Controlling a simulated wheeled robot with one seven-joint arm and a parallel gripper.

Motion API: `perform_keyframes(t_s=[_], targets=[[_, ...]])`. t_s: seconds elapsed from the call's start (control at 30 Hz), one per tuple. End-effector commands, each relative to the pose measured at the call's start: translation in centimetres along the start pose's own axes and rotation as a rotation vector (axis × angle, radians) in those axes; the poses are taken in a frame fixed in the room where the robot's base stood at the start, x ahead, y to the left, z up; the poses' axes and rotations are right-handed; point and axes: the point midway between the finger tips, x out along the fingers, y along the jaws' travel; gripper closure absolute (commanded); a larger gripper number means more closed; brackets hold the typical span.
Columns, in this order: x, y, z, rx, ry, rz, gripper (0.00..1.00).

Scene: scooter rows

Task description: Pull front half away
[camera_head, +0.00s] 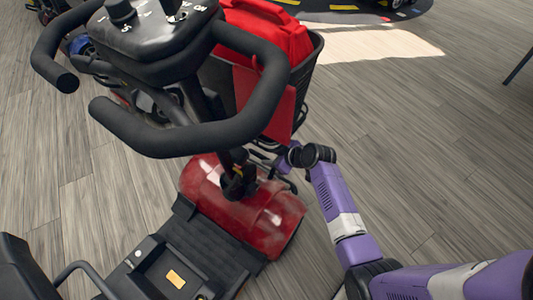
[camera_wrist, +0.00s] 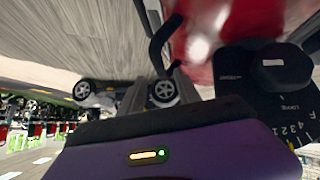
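The scooter's front half shows in the head view as a red front body (camera_head: 245,205), black loop handlebars (camera_head: 190,110) and a control panel, upright. Its flat black footboard (camera_head: 190,250) runs to the lower left. My purple arm reaches in from the lower right, and my gripper (camera_head: 285,158) is at the scooter's front, partly hidden by the red body and basket. In the wrist view, two grey fingers of my gripper (camera_wrist: 160,80) stand a little apart, with a black curved bar (camera_wrist: 160,40) by their tips. I cannot tell whether they clamp it. A black dial panel (camera_wrist: 270,85) is close at right.
A black basket (camera_head: 315,60) with a red bag (camera_head: 270,30) sits ahead of the handlebars. The seat edge (camera_head: 25,270) is at lower left. Another scooter (camera_head: 80,45) stands at upper left. The wooden floor (camera_head: 440,140) on the right is largely clear.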

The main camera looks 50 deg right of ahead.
Motion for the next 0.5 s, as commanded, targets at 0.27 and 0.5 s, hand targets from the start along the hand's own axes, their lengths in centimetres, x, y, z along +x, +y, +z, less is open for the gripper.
perform_keyframes(t_s=[0.27,0.5], targets=[[-2.8,0.1,0.0,0.001,0.001,0.001,0.6],[-2.8,0.1,0.1,0.001,0.0,0.0,0.6]])
